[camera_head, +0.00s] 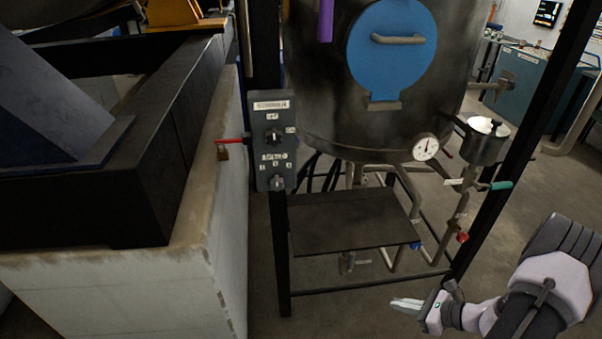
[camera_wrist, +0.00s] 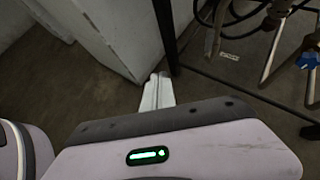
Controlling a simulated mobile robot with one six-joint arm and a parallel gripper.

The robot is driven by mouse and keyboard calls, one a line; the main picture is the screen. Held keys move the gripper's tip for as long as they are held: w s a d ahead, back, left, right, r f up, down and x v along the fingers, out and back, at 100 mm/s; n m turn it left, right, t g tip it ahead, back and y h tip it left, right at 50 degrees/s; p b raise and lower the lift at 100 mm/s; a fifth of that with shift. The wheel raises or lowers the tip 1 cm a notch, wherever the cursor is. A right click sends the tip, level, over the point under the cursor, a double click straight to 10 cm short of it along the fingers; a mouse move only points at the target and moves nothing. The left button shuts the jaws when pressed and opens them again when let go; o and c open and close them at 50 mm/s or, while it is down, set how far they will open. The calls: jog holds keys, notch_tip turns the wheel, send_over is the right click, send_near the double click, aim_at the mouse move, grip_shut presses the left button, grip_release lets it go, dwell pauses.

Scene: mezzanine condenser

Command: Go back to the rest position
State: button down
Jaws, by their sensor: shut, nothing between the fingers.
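My gripper (camera_head: 407,305) is at the lower right of the head view, in front of the black frame of the tank stand. Its pale fingers point left and are together, with nothing between them. In the wrist view the shut fingers (camera_wrist: 157,92) show beyond the wrist housing, above the bare floor near the foot of a black post. The gripper touches nothing that I can see.
A dark tank with a blue hatch (camera_head: 391,45) stands on a black frame. A grey control box (camera_head: 274,141) is on its left post. A pressure gauge (camera_head: 425,147) sits at right. A concrete plinth (camera_head: 110,290) fills the left. Floor (camera_head: 350,322) in front is clear.

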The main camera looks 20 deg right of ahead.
jog(key=w+a+r+n+g, duration=0.3)
jog(key=a+r+n, duration=0.4)
jog(key=a+r, duration=0.4)
jog(key=w+a+r+n+g, duration=0.25)
jog(key=a+r+n, duration=0.5)
jog(key=r, duration=0.65)
jog(key=s+a+r+n+t+h, duration=0.1)
jog(key=s+a+r+n+h, duration=0.2)
jog(key=s+a+r+n, duration=0.8)
jog(key=s+a, duration=0.2)
jog(key=a, duration=0.1)
jog(key=shift+s+a+r+t+h, duration=0.15)
jog(key=shift+a+r+t+h, duration=0.05)
jog(key=shift+t+h, duration=0.2)
